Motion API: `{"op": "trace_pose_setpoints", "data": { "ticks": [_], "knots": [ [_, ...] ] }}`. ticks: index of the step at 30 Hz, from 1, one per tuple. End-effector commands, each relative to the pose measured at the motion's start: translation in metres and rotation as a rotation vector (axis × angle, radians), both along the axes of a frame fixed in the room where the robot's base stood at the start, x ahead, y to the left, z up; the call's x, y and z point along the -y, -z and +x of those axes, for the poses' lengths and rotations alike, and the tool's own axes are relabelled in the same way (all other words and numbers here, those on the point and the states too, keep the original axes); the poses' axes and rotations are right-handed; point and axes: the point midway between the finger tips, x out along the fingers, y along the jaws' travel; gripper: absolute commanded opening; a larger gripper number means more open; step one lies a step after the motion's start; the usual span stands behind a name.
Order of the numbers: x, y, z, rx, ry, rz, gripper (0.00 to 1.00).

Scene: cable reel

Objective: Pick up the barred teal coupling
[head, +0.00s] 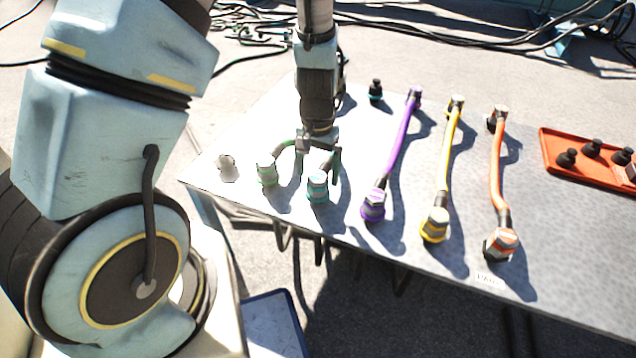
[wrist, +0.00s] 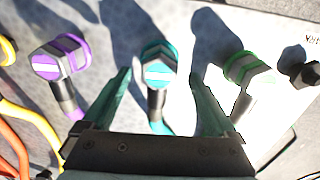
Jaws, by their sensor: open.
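The teal coupling (head: 317,187) stands at the near edge of the table, between a green coupling and a purple one. In the wrist view the teal coupling (wrist: 158,62) shows a pale bar across its top, and its dark neck and teal cable run back toward my gripper. My gripper (head: 308,168) is open and points down just behind it. In the wrist view the two fingers of my gripper (wrist: 162,95) lie to the left and right of the coupling's neck, with gaps on both sides. Whether they are at its height is hard to tell.
Close by are the green coupling (head: 267,172) and the purple coupling (head: 373,205). Farther right are the yellow coupling (head: 435,225) and the orange coupling (head: 501,244), on cables. A red tray (head: 551,150) holds dark caps.

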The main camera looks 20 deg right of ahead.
Motion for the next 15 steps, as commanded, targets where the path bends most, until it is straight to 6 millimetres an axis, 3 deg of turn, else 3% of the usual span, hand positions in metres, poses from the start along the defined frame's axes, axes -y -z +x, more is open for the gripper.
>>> {"op": "trace_pose_setpoints", "data": {
  "ticks": [3, 12, 15],
  "knots": [
    [0.0008, 0.0149, -0.0004, -0.001, 0.000, -0.001, 0.93],
    [0.0012, 0.0178, -0.0002, 0.000, 0.001, -0.001, 0.93],
    [0.0012, 0.0178, -0.0002, 0.000, 0.001, -0.001, 0.81]
  ]
}}
